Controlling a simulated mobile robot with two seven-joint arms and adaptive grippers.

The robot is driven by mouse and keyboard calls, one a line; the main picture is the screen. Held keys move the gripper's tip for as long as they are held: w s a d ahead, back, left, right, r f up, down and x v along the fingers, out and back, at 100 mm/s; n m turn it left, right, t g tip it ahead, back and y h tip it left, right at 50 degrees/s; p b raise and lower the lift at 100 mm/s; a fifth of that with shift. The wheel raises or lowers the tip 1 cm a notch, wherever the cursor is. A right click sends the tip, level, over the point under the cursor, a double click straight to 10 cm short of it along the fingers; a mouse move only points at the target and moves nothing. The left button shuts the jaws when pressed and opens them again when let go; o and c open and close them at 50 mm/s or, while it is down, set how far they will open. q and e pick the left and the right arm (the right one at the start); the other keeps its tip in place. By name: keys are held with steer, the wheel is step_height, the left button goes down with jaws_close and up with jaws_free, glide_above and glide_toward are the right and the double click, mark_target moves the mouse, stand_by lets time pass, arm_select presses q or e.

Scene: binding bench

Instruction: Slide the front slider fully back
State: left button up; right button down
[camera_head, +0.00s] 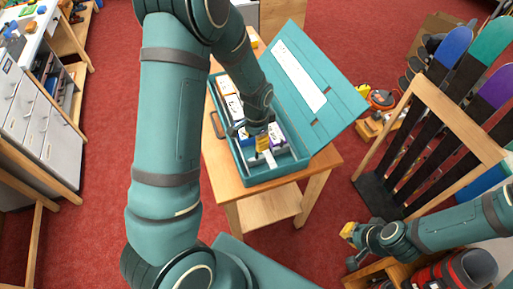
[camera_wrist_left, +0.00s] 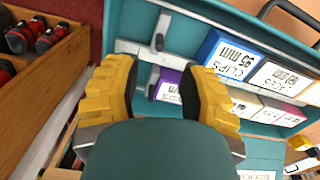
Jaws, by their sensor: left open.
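The teal box (camera_head: 277,175) stands open on a wooden table. Inside its near end, a pale slider bar (camera_head: 270,158) shows beside my left gripper (camera_head: 263,144). In the left wrist view, the pale bar (camera_wrist_left: 128,47) has a grey upright peg (camera_wrist_left: 160,32), and a second grey peg (camera_wrist_left: 152,82) stands nearer. My left gripper (camera_wrist_left: 157,88) is open, with its yellow fingers either side of the nearer peg in the picture; I cannot tell whether they touch it. My right gripper (camera_head: 350,236) is at the lower right, away from the box, its opening unclear.
Several labelled cartons, including a blue one (camera_wrist_left: 228,58) and a purple one (camera_wrist_left: 168,85), lie in the box. The raised lid (camera_head: 318,85) stands on its right. A wooden rack (camera_head: 455,120) stands farther right. Red floor lies between table and left cabinets (camera_head: 45,130).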

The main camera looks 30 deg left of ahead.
arm_select(q)
step_height(320, 180, up, 4)
steer(key=shift+f, duration=0.1)
stand_by(0.4)
